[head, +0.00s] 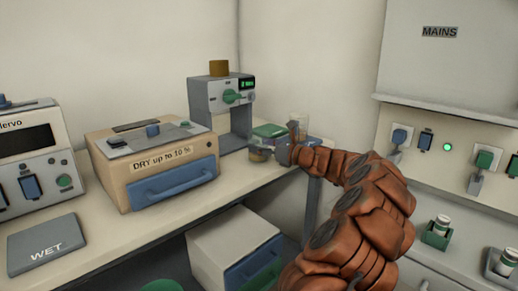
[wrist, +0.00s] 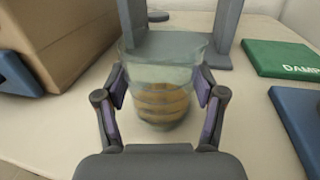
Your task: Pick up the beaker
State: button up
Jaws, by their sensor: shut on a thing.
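The beaker (wrist: 160,88) is clear glass with a banded yellow-brown content in its lower part. In the wrist view it stands upright between the two fingers of my gripper (wrist: 160,92), whose purple pads press against its sides. In the head view, a small part of the beaker (head: 258,154) shows at the bench's front edge, left of my gripper (head: 272,151). My wrist and arm hide much around it there. I cannot tell whether its base touches the bench.
The brown box (head: 160,157) labelled DRY stands left of the beaker. A grey instrument (head: 222,95) stands behind it. A green pad (wrist: 282,59) labelled DAMP and a blue pad (wrist: 298,112) lie to the right. Another clear glass vessel (head: 298,119) stands at the back right.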

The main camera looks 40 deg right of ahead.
aim_at(267, 137)
jog(key=shift+r, duration=0.1)
jog(key=shift+r+p, duration=0.75)
jog(key=shift+r, duration=0.8)
jog(key=shift+s+r, duration=0.1)
jog(key=shift+r, duration=0.2)
jog(key=s+a+r+p, duration=0.1)
jog(key=s+a+p, duration=0.1)
jog(key=s+a, duration=0.8)
jog(key=shift+s, duration=1.2)
